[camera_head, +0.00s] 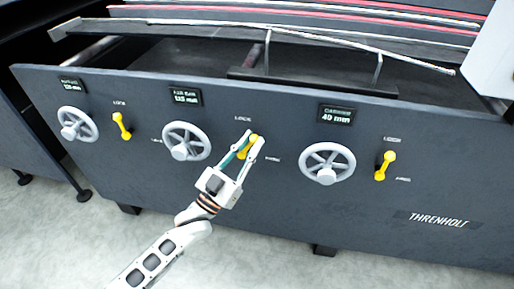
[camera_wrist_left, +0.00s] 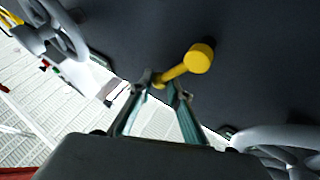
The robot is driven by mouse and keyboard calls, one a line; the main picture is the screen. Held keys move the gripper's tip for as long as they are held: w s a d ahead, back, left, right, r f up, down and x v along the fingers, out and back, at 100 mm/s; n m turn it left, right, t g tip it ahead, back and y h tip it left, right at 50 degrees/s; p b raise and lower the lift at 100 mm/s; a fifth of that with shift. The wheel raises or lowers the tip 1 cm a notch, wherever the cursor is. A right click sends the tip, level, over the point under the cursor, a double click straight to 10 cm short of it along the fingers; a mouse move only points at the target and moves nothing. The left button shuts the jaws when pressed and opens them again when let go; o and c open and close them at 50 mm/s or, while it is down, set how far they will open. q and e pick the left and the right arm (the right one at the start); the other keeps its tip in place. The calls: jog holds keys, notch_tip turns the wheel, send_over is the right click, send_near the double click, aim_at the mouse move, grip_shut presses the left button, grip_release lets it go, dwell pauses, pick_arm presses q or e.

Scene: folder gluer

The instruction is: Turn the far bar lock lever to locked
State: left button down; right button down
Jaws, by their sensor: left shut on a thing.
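The dark front panel carries three yellow lock levers. The middle yellow lever (camera_head: 253,141) has a label above it and another to its lower right, and fingers partly cover it. My left gripper (camera_head: 255,138) is shut on this lever, one finger on each side. In the left wrist view the lever's round yellow hub (camera_wrist_left: 199,58) is clear, and its arm runs down-left between my fingertips (camera_wrist_left: 167,88). The lever's exact angle is hard to tell. My right gripper is not in view.
Grey handwheels (camera_head: 187,141) sit left of each lever, below small displays (camera_head: 337,115). Other yellow levers stand at left (camera_head: 121,126) and right (camera_head: 385,165). Rails and red strips run above the panel (camera_head: 280,203). Pale floor lies open in front.

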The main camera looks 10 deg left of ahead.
pick_arm(q)
jog(key=n+t+y, duration=0.1)
jog(key=n, duration=0.1)
jog(key=a+n+t+y, duration=0.1)
jog(key=n, duration=0.1)
jog(key=a+n+t+y+b, duration=0.1)
jog(key=n+y, duration=0.1)
jog(key=shift+a+r+n, duration=0.1)
jog(key=shift+r+n, duration=0.05)
jog(key=shift+n, duration=0.25)
jog(key=shift+a+r+n+t+y, duration=0.1)
jog(key=shift+a+n+t+y, duration=0.15)
jog(key=shift+n+y, duration=0.35)
jog(key=shift+a+n+t+y, duration=0.1)
jog(key=shift+n+t+y, duration=0.25)
jog(key=shift+n, duration=0.3)
jog(key=shift+a+r+n+t+y, duration=0.1)
jog(key=shift+a+n+t+y, duration=0.1)
jog(key=shift+n+y, duration=0.4)
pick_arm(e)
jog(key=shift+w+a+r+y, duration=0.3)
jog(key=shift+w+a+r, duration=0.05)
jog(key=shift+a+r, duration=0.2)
pick_arm(q)
jog(key=c, duration=2.2)
grip_release()
jog(key=shift+o, duration=0.2)
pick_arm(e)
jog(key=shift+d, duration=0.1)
